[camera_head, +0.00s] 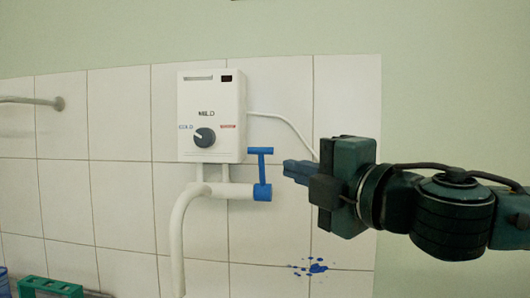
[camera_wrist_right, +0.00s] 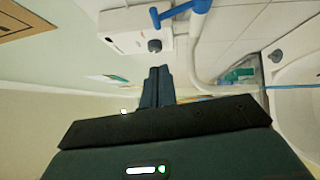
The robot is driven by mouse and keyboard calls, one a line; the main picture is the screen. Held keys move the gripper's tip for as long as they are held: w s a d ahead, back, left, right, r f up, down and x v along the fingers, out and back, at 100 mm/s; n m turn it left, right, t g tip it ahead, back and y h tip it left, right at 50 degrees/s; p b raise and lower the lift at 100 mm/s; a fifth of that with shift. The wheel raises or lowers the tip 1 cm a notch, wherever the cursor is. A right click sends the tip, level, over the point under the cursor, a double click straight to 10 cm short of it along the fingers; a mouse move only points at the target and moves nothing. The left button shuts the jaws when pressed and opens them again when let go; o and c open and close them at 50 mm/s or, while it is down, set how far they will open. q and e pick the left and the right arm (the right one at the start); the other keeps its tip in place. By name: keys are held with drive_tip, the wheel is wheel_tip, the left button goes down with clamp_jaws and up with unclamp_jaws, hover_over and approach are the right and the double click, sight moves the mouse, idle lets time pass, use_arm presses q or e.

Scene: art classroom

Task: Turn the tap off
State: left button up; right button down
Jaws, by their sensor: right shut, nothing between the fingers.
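The tap is a white pipe spout (camera_head: 178,240) curving down below a white water heater box (camera_head: 211,115) on the tiled wall. Its blue T-shaped handle (camera_head: 262,175) stands at the right end of the pipe, with its crossbar on top. My right gripper (camera_head: 287,168) is shut and empty, just right of the handle, with a gap between them in the head view. In the right wrist view the gripper (camera_wrist_right: 157,72) points toward the heater, and the blue handle (camera_wrist_right: 180,12) is at the top edge. My left gripper is not in view.
A grey dial (camera_head: 204,138) is on the heater's front. A white cable (camera_head: 285,122) runs from its right side. A metal rail (camera_head: 35,101) is at the left, and a green crate (camera_head: 48,288) is at the lower left. Blue paint spots (camera_head: 309,267) mark the tiles.

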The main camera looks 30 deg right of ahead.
drive_tip(key=w+p, duration=0.2)
drive_tip(key=p, duration=0.2)
approach(255, 150)
drive_tip(key=w+a, duration=0.2)
drive_tip(key=a, duration=0.1)
drive_tip(key=w, duration=0.1)
drive_tip(key=w+d+p, duration=0.1)
drive_tip(key=w, duration=0.1)
drive_tip(key=shift+d+r, duration=0.15)
drive_tip(key=shift+d, duration=0.1)
drive_tip(key=shift+w+d, duration=0.3)
drive_tip(key=shift+w, duration=0.1)
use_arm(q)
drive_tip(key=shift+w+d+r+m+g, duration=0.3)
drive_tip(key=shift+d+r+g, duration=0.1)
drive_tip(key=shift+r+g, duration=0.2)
use_arm(e)
drive_tip(key=shift+d+r, duration=0.1)
